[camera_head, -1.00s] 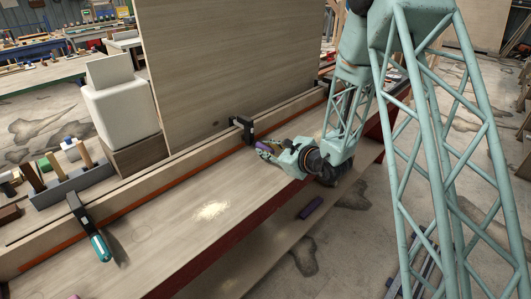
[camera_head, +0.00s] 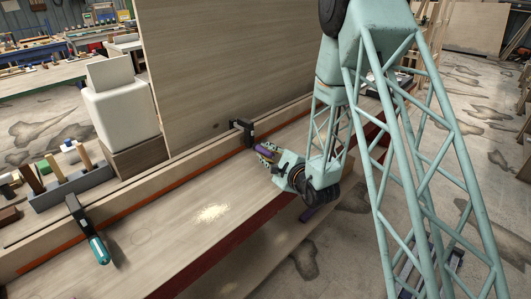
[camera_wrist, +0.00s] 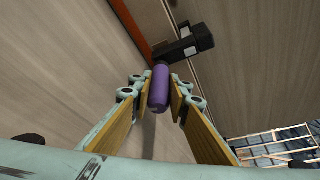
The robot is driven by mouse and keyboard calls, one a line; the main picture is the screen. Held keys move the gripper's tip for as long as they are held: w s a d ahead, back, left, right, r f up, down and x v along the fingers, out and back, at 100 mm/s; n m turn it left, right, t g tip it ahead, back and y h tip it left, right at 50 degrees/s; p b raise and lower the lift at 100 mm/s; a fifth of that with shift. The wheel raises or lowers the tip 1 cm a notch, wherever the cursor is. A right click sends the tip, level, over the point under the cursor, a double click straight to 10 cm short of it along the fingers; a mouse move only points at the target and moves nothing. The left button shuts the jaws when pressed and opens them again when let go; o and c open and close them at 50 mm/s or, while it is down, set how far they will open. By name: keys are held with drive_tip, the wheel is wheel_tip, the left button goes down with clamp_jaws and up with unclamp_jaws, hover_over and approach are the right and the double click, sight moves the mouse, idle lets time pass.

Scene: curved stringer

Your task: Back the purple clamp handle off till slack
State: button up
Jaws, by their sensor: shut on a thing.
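The purple clamp handle (camera_wrist: 160,88) hangs from a black clamp (camera_wrist: 184,42) in the wrist view. It lies between the two yellow-padded fingers of my gripper (camera_wrist: 160,95), which are shut on it near their tips. In the head view the black clamp (camera_head: 246,131) sits on the long wooden stringer at the foot of the tall panel. The purple handle (camera_head: 264,151) shows beside my gripper (camera_head: 267,153). Finger contact is partly hidden there.
A teal-handled clamp (camera_head: 98,247) grips the stringer at front left. A tool rack (camera_head: 67,183) stands behind it. A tall wooden panel (camera_head: 230,60) rises behind the black clamp.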

drive_tip(key=shift+n, duration=0.3)
idle(0.4)
drive_tip(key=o, duration=0.8)
drive_tip(key=shift+o, duration=0.2)
drive_tip(key=shift+s, duration=0.1)
drive_tip(key=shift+v, duration=5.95)
drive_tip(key=shift+a, duration=0.15)
